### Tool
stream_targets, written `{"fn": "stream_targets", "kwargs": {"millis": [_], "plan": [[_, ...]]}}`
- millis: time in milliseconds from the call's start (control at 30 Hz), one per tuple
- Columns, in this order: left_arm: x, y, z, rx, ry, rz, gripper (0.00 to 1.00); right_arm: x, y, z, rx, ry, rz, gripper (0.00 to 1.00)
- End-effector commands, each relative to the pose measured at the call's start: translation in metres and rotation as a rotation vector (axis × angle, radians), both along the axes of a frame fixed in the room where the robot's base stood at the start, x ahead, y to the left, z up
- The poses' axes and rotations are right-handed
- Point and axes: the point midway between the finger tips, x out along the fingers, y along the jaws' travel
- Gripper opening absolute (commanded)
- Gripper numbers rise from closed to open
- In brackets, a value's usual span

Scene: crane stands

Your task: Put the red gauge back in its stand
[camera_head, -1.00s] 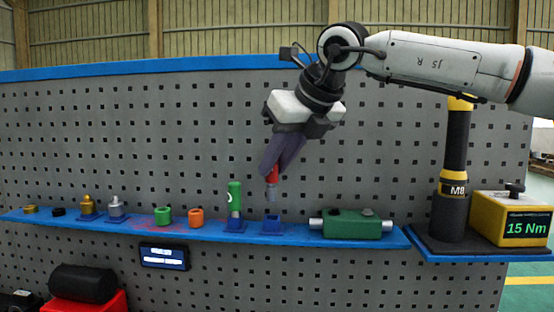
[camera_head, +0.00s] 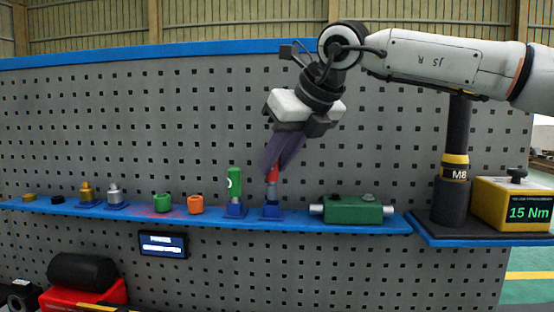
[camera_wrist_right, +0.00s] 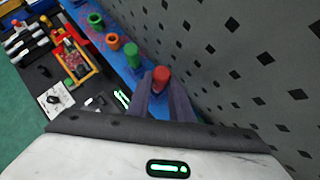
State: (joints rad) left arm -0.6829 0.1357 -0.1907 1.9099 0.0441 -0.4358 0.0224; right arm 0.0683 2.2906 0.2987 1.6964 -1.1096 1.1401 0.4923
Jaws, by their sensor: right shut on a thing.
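The red gauge (camera_head: 272,175) stands upright with its grey lower end at the blue stand (camera_head: 271,211) on the shelf. The lower end appears to be in the stand's opening; how deep it sits I cannot tell. My right gripper (camera_head: 274,168) reaches down from above and is shut on the red top of the gauge. In the right wrist view the red gauge (camera_wrist_right: 161,76) shows between the fingers of my right gripper (camera_wrist_right: 165,92). A green gauge (camera_head: 235,182) stands in its own blue stand just to the left. My left gripper is not in view.
The blue shelf (camera_head: 330,226) also holds a green block (camera_head: 352,210) to the right and orange (camera_head: 195,204) and green (camera_head: 162,202) rings to the left. A grey pegboard (camera_head: 380,150) rises behind. A yellow 15 Nm box (camera_head: 500,204) stands at far right.

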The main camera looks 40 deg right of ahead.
Motion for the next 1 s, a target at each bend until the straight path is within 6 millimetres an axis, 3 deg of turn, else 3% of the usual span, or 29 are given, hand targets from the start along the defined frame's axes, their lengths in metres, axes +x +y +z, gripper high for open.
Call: {"fn": "stream_targets", "kwargs": {"millis": [767,800,900,1000], "plan": [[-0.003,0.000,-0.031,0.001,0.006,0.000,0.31,0.000,0.000,-0.033,0.000,-0.002,0.000,0.00],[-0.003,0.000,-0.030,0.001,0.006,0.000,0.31,0.000,0.000,-0.031,-0.001,-0.002,0.001,0.23],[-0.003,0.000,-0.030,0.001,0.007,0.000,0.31,0.000,0.000,-0.031,0.000,-0.002,0.000,0.40],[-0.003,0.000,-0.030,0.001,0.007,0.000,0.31,0.000,0.000,-0.031,0.000,-0.001,0.000,0.41]]}}
